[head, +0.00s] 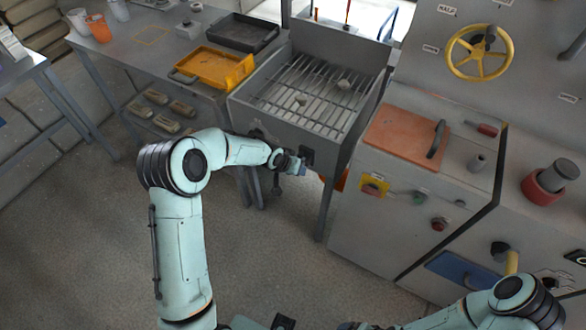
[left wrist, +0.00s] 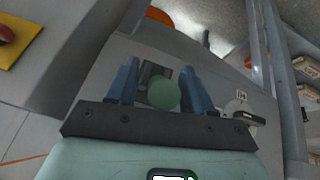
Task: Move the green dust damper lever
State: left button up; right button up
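The green dust damper lever shows in the left wrist view as a round green knob (left wrist: 163,93) in front of a dark slotted plate (left wrist: 150,72) on a grey panel. My left gripper (left wrist: 162,88) is open, its two blue fingers on either side of the knob. A gap shows on the left of the knob; on the right I cannot tell if the finger touches. In the head view my left gripper (head: 303,171) is at the front of the grated bin (head: 262,113), by the dark plate (head: 307,156); the knob is hidden there.
A grey cabinet (head: 350,230) with buttons and a red-brown lid (head: 405,137) stands right of the bin. A table with a yellow tray (head: 215,67) is to the left. A dark handle (left wrist: 242,117) sticks out beside the plate. The floor (head: 90,240) in front is open.

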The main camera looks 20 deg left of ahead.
pick_arm(q)
jog(key=v, duration=1.3)
jog(key=shift+r, duration=0.2)
dwell(0.3)
